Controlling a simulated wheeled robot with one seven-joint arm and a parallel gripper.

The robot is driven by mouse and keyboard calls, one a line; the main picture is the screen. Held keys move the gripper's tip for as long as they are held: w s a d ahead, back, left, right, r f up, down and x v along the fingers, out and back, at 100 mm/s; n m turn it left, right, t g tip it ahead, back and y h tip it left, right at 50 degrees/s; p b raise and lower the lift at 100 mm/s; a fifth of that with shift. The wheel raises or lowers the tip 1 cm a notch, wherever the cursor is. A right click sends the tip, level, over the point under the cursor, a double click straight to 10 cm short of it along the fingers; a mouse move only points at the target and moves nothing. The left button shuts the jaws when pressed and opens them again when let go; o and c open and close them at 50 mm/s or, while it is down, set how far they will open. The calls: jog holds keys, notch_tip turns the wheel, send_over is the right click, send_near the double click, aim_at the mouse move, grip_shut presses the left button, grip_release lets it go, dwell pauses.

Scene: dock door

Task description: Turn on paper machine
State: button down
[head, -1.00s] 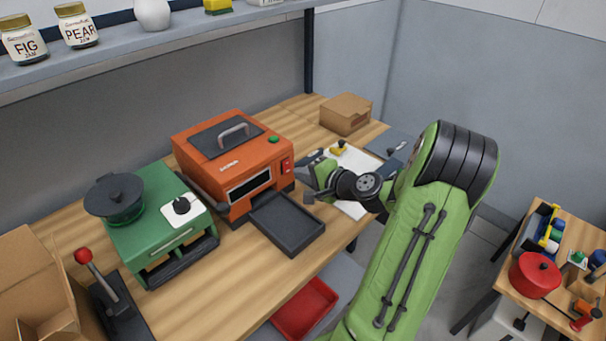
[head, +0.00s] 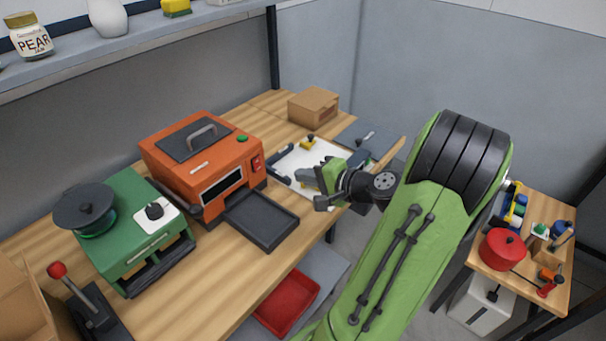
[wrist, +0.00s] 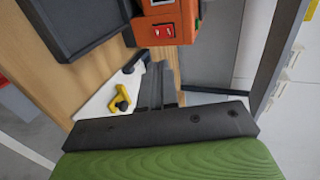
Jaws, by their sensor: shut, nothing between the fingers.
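An orange machine (head: 200,165) with a grey lid plate, a front slot and a green button (head: 242,138) stands on the wooden bench. A dark tray (head: 262,220) sits in front of the slot. My gripper (head: 309,188) is shut and empty, right of the machine and clear of the switch. Its grey fingers also show in the wrist view (wrist: 156,85).
A green machine (head: 140,225) with a black pot stands left of the orange one. A white board (head: 295,160) with a yellow-handled piece lies near my gripper. A cardboard box (head: 313,105) is behind it. A red bin (head: 287,303) is below the bench.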

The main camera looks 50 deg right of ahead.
aim_at(259, 169)
jog(key=shift+f, duration=0.1)
jog(key=f+m+t+b, duration=0.1)
jog(key=m, duration=0.5)
jog(key=f+m+t+b, duration=0.1)
jog(key=f+m, duration=0.1)
jog(key=m, duration=0.4)
jog(key=s+f+m+b, duration=0.1)
jog(key=m+b, duration=0.1)
jog(key=m, duration=0.4)
jog(key=shift+f+t, duration=0.4)
jog(key=w, duration=0.4)
jog(key=w+f+b, duration=0.1)
jog(key=w, duration=0.4)
jog(key=w+b, duration=0.1)
jog(key=w, duration=0.4)
jog(key=shift+a+f, duration=0.25)
jog(key=shift+f, duration=0.1)
jog(key=shift+w, duration=0.1)
